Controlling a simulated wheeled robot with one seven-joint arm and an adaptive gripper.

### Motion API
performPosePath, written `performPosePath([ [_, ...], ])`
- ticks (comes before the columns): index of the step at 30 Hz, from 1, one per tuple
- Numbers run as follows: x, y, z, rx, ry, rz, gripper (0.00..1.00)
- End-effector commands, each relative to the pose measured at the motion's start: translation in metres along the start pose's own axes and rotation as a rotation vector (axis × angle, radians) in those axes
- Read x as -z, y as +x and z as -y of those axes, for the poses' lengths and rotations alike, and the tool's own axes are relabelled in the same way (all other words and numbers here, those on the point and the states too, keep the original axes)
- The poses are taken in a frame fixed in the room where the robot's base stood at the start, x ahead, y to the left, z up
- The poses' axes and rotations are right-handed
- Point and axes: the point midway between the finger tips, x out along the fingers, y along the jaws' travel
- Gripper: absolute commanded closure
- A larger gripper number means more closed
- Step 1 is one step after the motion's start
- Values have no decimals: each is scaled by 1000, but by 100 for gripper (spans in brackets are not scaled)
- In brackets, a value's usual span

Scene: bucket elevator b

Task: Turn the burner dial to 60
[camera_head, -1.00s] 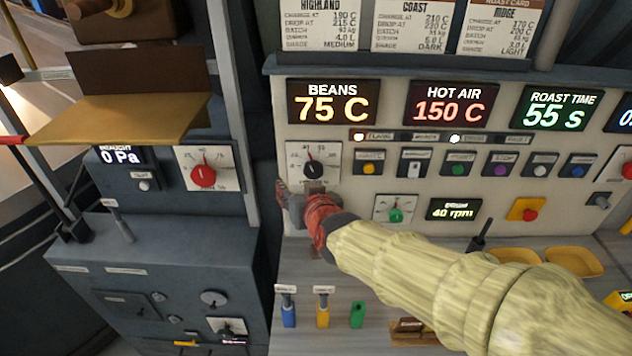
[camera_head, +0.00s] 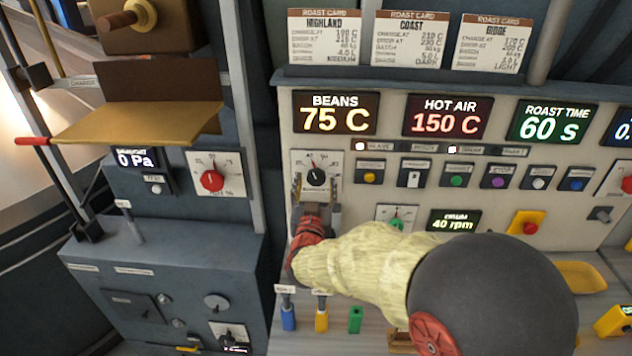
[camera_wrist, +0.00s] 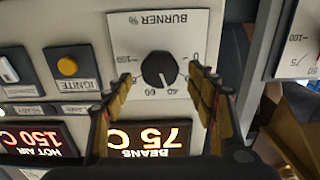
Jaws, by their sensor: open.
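The burner dial (camera_head: 316,176) is a round black knob on a white plate marked "BURNER %" on the front panel, below the beans display. It also shows upside down in the wrist view (camera_wrist: 160,70). Its pale pointer mark looks close to the 40 label. My gripper (camera_head: 316,200) is in front of the lower part of the dial plate, with its fingers apart. In the wrist view, the fingers (camera_wrist: 159,82) stand on either side of the knob, with gaps between them and it. Whether the fingertips touch the plate cannot be told.
The ignite button (camera_wrist: 68,66) with a yellow cap is beside the dial plate. A green-knobbed dial (camera_head: 397,222) sits to the lower right. A red-knobbed dial (camera_head: 212,181) is on the left cabinet. Colored handles (camera_head: 321,318) stand on the counter below.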

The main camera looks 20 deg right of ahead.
Motion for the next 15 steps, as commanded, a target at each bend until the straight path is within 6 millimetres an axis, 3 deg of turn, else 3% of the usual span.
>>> performPosePath([
  [6, 0, 23, 0, 0, 0, 0, 43],
  [15, 0, 27, 0, 1, 0, 0, 43],
])
